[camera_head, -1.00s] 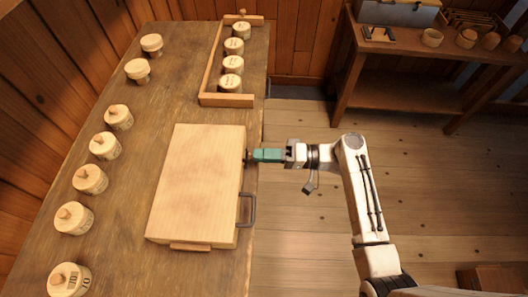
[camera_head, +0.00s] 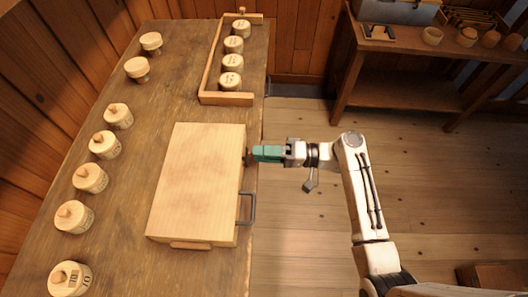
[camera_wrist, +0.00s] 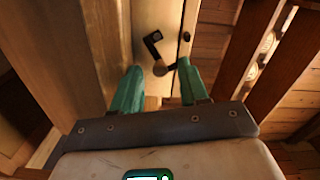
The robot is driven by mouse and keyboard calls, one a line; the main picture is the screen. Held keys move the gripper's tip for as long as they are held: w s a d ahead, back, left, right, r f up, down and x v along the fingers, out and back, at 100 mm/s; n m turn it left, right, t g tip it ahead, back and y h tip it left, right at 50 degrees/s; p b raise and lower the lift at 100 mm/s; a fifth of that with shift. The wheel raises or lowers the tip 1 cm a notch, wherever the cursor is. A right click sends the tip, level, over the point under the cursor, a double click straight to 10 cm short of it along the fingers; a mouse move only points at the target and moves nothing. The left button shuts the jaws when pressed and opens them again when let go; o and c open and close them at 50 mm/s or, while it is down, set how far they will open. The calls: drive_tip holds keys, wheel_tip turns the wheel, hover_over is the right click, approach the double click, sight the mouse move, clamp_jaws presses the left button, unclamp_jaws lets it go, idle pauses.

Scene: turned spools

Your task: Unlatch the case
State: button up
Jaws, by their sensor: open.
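The case (camera_head: 198,185) is a flat pale wooden box, lying shut on the bench near its right edge. A dark handle (camera_head: 253,209) sticks out from its right side. In the wrist view a dark bent latch (camera_wrist: 153,46) sits on the case's side face, with a dark round stud (camera_wrist: 187,36) to its right. My gripper (camera_head: 250,154) has green fingers and is at the case's right side, above the handle in the picture. In the wrist view my gripper (camera_wrist: 161,72) is open, with the latch's lower end between its fingertips. I cannot tell whether a finger touches it.
Several lidded wooden spools (camera_head: 90,177) line the bench's left side. A wooden rack (camera_head: 226,100) with several more stands at the bench's far end. The floor (camera_head: 300,230) right of the bench is clear around my arm. A shelf table (camera_head: 400,80) stands at the back right.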

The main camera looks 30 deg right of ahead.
drive_tip(key=b+v, duration=0.2)
drive_tip(key=v, duration=0.9)
idle(0.4)
drive_tip(key=s+a+f+n+g+h, duration=0.2)
drive_tip(key=s+a+f+g+h, duration=0.45)
drive_tip(key=s+f, duration=0.3)
drive_tip(key=s+d+r+n+g+h, duration=0.1)
drive_tip(key=s+d+r+g+h, duration=0.1)
drive_tip(key=s+h, duration=0.6)
drive_tip(key=shift+s+d+r+n+g, duration=0.2)
drive_tip(key=shift+d+r+n+g, duration=0.2)
drive_tip(key=shift+d, duration=0.45)
